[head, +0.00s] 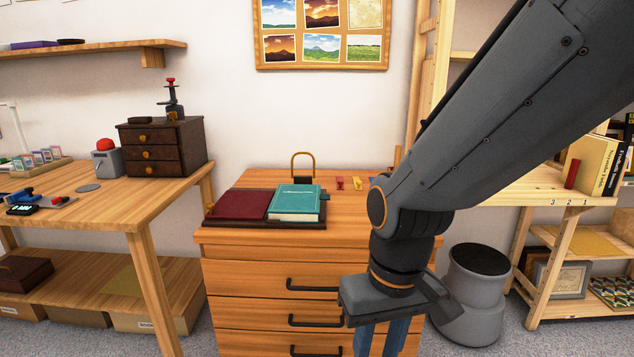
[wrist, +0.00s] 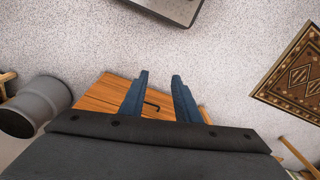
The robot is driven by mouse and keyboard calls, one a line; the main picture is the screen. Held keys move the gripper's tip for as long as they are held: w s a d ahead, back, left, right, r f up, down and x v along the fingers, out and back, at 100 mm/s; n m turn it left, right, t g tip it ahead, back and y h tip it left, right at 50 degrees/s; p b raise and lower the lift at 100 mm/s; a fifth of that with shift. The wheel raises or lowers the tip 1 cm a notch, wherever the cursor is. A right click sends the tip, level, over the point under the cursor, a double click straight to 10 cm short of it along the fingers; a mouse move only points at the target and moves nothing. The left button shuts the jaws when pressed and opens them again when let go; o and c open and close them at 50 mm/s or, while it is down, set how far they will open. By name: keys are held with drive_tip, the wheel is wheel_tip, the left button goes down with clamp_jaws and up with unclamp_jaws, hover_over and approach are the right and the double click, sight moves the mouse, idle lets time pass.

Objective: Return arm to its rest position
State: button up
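My arm reaches in from the upper right of the head view and bends down at its wrist. My gripper (head: 381,338) points downward in front of the drawer cabinet (head: 250,279), near its right side. In the wrist view, the two blue fingers of my gripper (wrist: 159,82) stand apart with nothing between their tips. The fingertips are cut off by the bottom edge of the head view. Part of the cabinet's front and top right is hidden behind my arm.
A dark tray with a red book (head: 241,204) and a teal book (head: 295,203) lies on the cabinet. A wooden table (head: 112,207) stands left and shelves (head: 545,190) right. A grey bin (head: 473,290) stands right of the cabinet. Carpet floor lies below my gripper.

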drive_tip(key=s+d+r+m+p, duration=0.2)
drive_tip(key=d+r+p, duration=0.8)
drive_tip(key=r+p, duration=0.3)
drive_tip(key=p, duration=0.2)
drive_tip(key=shift+s+d+m+h+p, duration=0.2)
drive_tip(key=shift+d+m+h+p, duration=0.05)
drive_tip(key=shift+m+h+p, duration=0.15)
